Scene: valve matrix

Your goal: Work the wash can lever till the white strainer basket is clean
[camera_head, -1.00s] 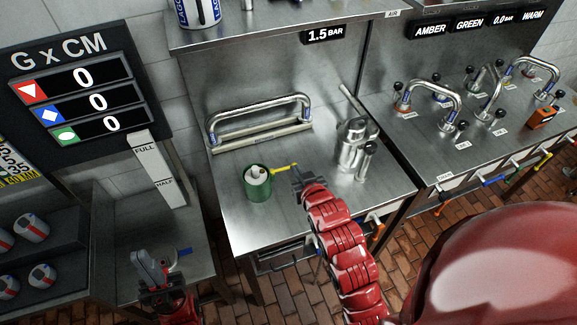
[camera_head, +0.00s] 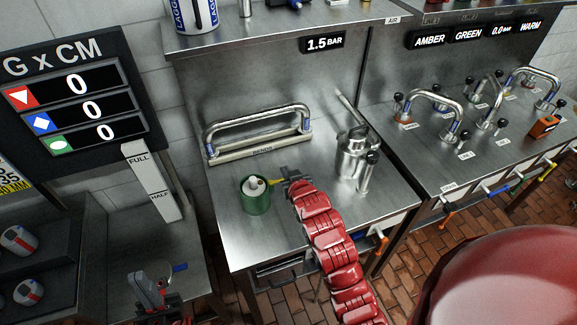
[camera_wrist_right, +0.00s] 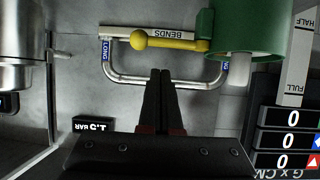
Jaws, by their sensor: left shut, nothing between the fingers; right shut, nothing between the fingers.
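The wash can (camera_head: 256,203) is a green cylinder on the steel bench, with a yellow lever (camera_head: 270,182) reaching right from it. In the right wrist view the can (camera_wrist_right: 240,38) is at the upper right and the lever (camera_wrist_right: 168,43) ends in a round knob. A white cylindrical part, probably the strainer basket (camera_head: 255,187), stands in the can's mouth; its cleanness cannot be told. My right gripper (camera_head: 284,177) is shut and empty beside the lever, covering its outer end in the head view. Contact cannot be told. My left gripper (camera_head: 146,283) is shut and empty at lower left.
A chrome rail marked BENDS (camera_head: 258,125) stands behind the can. A steel jug-like vessel (camera_head: 354,158) stands to the right of my right gripper. A white FULL/HALF gauge (camera_head: 152,182) and the score board (camera_head: 80,95) are at left. The bench front is clear.

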